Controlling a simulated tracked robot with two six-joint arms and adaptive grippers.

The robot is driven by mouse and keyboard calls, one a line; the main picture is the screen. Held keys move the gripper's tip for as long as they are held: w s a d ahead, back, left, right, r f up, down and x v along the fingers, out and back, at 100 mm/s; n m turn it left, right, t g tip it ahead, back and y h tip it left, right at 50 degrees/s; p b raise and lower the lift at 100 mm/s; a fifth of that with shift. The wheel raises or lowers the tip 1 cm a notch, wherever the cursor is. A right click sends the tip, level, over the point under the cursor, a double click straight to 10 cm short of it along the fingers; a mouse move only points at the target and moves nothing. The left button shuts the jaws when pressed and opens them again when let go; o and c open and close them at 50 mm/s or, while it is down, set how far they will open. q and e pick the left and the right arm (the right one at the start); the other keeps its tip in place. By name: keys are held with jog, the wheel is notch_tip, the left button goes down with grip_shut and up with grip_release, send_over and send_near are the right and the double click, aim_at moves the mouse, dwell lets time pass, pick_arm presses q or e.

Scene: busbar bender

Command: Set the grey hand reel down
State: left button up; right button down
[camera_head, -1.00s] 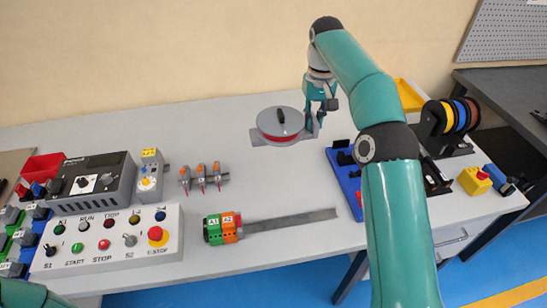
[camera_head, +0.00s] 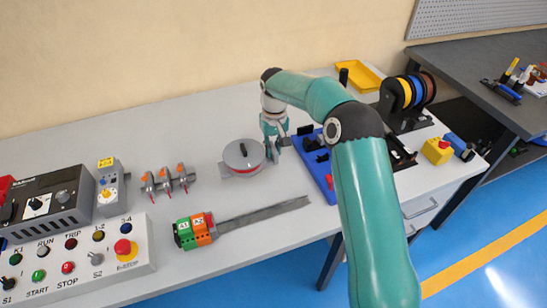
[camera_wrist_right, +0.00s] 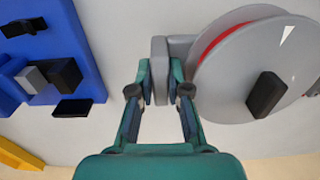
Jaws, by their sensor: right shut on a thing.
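The grey hand reel (camera_head: 243,157) is a round grey disc with a black knob on top and a red band around its core. It shows in the head view above the middle of the grey bench, right of the grey clamps. In the right wrist view the reel (camera_wrist_right: 232,70) is at the upper right. My right gripper (camera_head: 275,142) is shut on the reel's grey side block (camera_wrist_right: 159,70), with one finger on each side. Whether the reel's underside touches the bench cannot be told. My left gripper is out of view.
A blue tray (camera_head: 326,184) stands close right of my right gripper. Grey clamps (camera_head: 167,181) are left of the reel. Terminal blocks (camera_head: 194,231) with a flat grey bar (camera_head: 262,213) lie in front. Bare bench shows between reel and bar.

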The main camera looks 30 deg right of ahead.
jog(key=shift+f, duration=2.05)
jog(key=c, duration=1.1)
grip_release()
jog(key=shift+s, duration=0.1)
jog(key=shift+c, duration=0.2)
notch_tip(320, 180, up, 12)
jog(key=shift+d+r, duration=0.1)
jog(key=shift+s, duration=0.1)
